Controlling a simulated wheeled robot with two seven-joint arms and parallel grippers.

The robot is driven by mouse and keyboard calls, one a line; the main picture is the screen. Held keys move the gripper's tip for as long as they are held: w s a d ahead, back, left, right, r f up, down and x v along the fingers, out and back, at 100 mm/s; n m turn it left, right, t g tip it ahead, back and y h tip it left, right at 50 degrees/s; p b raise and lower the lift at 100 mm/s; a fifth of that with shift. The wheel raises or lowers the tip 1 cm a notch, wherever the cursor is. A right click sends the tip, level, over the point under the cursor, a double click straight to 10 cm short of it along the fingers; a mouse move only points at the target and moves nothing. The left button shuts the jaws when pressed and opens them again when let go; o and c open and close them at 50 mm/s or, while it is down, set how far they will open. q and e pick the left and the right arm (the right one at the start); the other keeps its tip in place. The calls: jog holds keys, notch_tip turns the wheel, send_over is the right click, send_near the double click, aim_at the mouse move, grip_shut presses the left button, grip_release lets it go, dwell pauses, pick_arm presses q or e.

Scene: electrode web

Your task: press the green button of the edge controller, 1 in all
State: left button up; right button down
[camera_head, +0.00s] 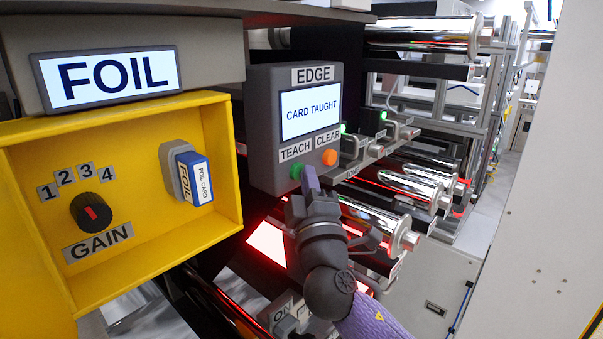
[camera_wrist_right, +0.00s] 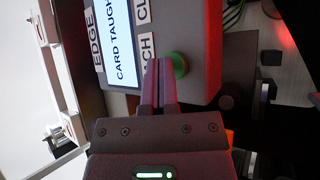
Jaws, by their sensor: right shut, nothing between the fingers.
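The grey edge controller (camera_head: 262,130) has an EDGE label and a screen (camera_head: 310,107) reading CARD TAUGHT. Its green button (camera_head: 296,171) is under the TEACH label, and its orange button (camera_head: 330,157) is under CLEAR. My right gripper (camera_head: 309,172) is shut and empty, its fingertips at the controller's lower face beside the green button. In the right wrist view the shut fingertips (camera_wrist_right: 158,64) overlap the edge of the green button (camera_wrist_right: 180,65). I cannot tell whether they touch it. My left gripper is not in view.
A yellow box (camera_head: 140,240) at left holds a GAIN knob (camera_head: 91,212) and a FOIL card (camera_head: 194,178) in a holder. A FOIL sign (camera_head: 108,78) hangs above it. Metal rollers (camera_head: 405,190) stand behind and right of the controller. A pale panel (camera_head: 540,170) borders the right.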

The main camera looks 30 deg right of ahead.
dwell(0.4)
jog(key=shift+s+d, duration=0.25)
jog(key=shift+s, duration=0.45)
jog(key=s, duration=0.1)
jog(key=s+d, duration=0.1)
jog(key=s, duration=0.1)
jog(key=s+d, duration=0.1)
jog(key=shift+s, duration=0.3)
